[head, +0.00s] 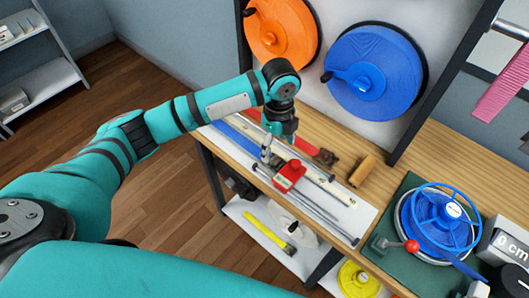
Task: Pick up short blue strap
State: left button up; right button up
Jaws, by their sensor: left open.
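A blue strip (234,134), which looks like the short blue strap, lies flat on the pale board on the workbench, beside the metal rails. Its far end is hidden behind my left gripper. My left gripper (267,154) is open and points down beside the red block, close to the blue strip's end. I cannot tell whether it touches the strip.
A red block (289,175) sits on the rails. A wooden cylinder (362,171) lies behind on the bench. An orange reel (281,33) and a blue reel (374,72) hang on the back wall. A winder with a blue wheel (441,218) stands at right.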

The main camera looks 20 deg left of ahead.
aim_at(275, 159)
pick_arm(q)
notch_tip(275, 159, down, 2)
jog(key=shift+f, duration=0.1)
jog(key=f, duration=0.1)
jog(key=f+p, duration=0.1)
jog(key=f, duration=0.2)
jog(key=shift+w+a+f+p, duration=0.15)
jog(key=shift+w+a+p, duration=0.05)
jog(key=shift+w+p, duration=0.1)
jog(key=shift+f, duration=0.35)
jog(key=c, duration=1.2)
jog(key=shift+c, duration=0.7)
pick_arm(e)
jog(key=shift+w+a+r, duration=0.1)
jog(key=shift+w+r, duration=0.9)
jog(key=shift+w, duration=0.1)
pick_arm(q)
jog(key=shift+r, duration=0.1)
